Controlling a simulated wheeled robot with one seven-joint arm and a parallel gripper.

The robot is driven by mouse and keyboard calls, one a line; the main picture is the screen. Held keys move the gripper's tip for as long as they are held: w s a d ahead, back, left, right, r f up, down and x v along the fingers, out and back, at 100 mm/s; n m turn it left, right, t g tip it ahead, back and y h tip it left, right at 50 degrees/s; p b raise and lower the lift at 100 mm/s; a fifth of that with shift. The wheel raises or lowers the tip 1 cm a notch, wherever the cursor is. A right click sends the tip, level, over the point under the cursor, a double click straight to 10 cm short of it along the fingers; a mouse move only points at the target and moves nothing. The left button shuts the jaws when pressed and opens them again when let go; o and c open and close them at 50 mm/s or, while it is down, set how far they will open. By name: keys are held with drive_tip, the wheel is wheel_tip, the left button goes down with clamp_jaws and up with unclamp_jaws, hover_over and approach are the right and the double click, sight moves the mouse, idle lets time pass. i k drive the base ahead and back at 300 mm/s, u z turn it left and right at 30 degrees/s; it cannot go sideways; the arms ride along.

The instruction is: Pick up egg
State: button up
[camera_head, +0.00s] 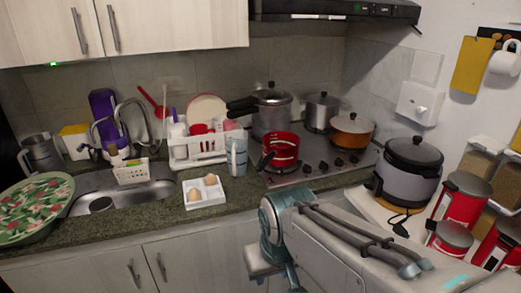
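Two brown eggs sit in a small white tray on the dark counter, between the sink and the stove. One egg (193,194) is at the tray's front left. The other egg (210,180) is at its back right. The white tray (205,204) is fully in view. My arm reaches in from the lower right, in front of the counter and to the right of the tray. My gripper's fingers do not show clearly, so I cannot see whether they are open or shut. No egg is seen in contact with my arm.
A measuring jug (236,157) stands just behind and right of the tray. A red pot (281,151) is on the stove to the right. A dish rack (197,150) stands behind. The sink (97,204) and a patterned dish (34,207) are left. Bare counter (165,218) lies left of the tray.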

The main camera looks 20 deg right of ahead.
sight(194, 194)
drive_tip(key=k, duration=0.45)
drive_tip(key=u, duration=0.85)
drive_tip(key=i, duration=0.8)
drive_tip(key=z, duration=0.7)
drive_tip(key=i, duration=0.65)
drive_tip(key=z, duration=0.7)
